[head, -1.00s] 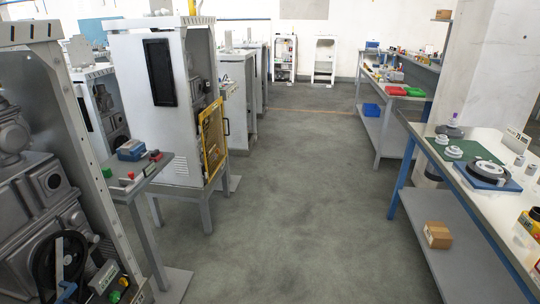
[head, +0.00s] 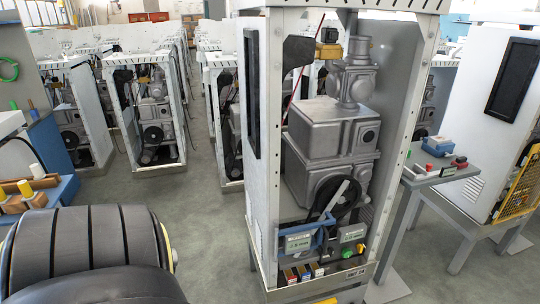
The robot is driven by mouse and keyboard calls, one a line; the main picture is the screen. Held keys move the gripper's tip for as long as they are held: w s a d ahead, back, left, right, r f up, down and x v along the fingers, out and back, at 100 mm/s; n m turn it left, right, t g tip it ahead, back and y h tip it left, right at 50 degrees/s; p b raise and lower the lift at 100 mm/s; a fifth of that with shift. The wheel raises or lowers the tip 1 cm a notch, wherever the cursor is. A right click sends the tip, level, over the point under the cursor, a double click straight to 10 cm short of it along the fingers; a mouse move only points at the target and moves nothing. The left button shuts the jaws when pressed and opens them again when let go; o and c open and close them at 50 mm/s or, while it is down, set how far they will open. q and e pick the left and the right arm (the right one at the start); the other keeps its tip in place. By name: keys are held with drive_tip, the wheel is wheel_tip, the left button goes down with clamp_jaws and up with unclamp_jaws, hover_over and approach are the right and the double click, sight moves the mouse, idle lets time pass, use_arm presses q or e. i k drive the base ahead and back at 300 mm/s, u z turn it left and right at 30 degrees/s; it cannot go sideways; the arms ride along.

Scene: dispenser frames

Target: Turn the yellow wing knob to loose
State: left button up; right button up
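An open dispenser frame (head: 421,100) stands upright at centre right, with grey cast machinery (head: 328,130) inside. Low on its front, a small yellow piece (head: 361,248) sits beside a green knob (head: 347,252). It may be the yellow wing knob, but it is too small to tell its shape or how it is turned. A blue handled part (head: 312,240) is just left of it. Neither of my grippers is in view.
A side table (head: 462,183) with a blue device (head: 438,145) stands right of the frame. A white cabinet with a yellow guard (head: 520,185) is at far right. More frames stand behind; grey floor lies left of centre.

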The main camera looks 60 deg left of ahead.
sight(359, 246)
drive_tip(key=u, duration=1.7)
drive_tip(key=i, duration=0.05)
drive_tip(key=z, duration=0.3)
